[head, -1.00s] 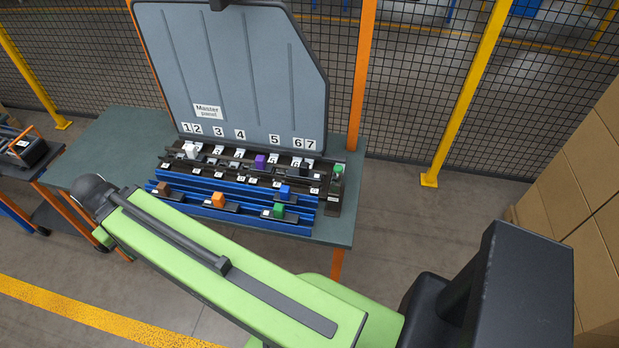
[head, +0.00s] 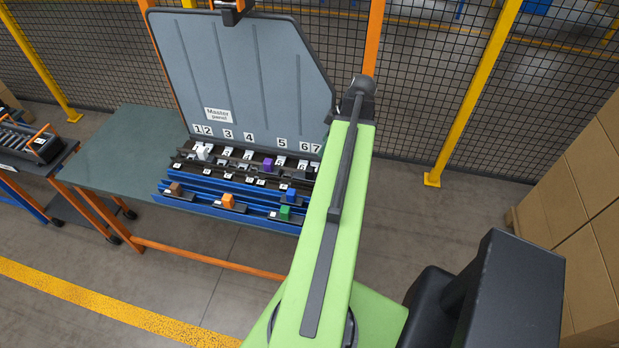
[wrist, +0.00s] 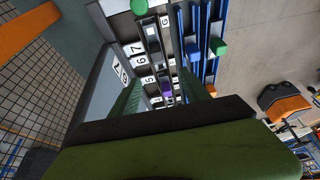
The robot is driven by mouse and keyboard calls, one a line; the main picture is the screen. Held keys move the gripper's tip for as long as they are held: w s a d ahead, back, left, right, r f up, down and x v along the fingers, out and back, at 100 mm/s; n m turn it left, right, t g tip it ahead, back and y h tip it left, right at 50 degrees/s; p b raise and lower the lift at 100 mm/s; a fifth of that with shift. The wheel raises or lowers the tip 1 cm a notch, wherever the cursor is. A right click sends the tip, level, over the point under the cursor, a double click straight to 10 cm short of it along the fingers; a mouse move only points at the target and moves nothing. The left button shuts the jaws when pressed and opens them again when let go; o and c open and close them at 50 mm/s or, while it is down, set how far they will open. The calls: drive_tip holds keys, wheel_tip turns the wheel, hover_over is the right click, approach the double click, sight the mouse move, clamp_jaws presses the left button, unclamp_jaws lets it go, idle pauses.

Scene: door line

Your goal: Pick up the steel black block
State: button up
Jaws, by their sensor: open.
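A small dark block, which looks like the steel black block (head: 302,174), sits in the black upper rack below the 6 and 7 labels in the head view. In the wrist view a dark shape near the 6 label (wrist: 154,46) may be the same block; it is small and unclear. My gripper (wrist: 160,100) shows in the wrist view as two dark green fingers, spread apart and empty, above the rack. In the head view my green arm reaches over the right end of the rack, and the gripper itself is hidden.
The rack also holds a white block (head: 201,152) and a purple block (head: 267,164). Blue rails in front carry brown (head: 175,189), orange (head: 228,200), blue (head: 291,195) and green (head: 285,212) blocks. The grey master panel (head: 245,75) stands behind. The table's left part (head: 125,150) is clear.

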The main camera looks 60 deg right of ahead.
sight(313, 170)
drive_tip(key=b+x, duration=0.3)
drive_tip(key=s+b+x, duration=0.1)
drive_tip(key=b+x, duration=0.3)
drive_tip(key=d+b+x, duration=0.1)
drive_tip(key=b+x, duration=0.3)
drive_tip(key=shift+s+f, duration=0.2)
drive_tip(key=shift+f, duration=0.2)
drive_tip(key=shift+w+f+b, duration=0.2)
drive_tip(key=shift+b, duration=0.15)
drive_tip(key=b+x, duration=0.4)
drive_tip(key=x, duration=0.1)
drive_tip(key=shift+s+d+f+b, duration=0.1)
drive_tip(key=shift+s+d+b, duration=0.1)
drive_tip(key=shift+b, duration=0.2)
drive_tip(key=shift+w, duration=0.15)
clamp_jaws()
drive_tip(key=shift+a, duration=0.1)
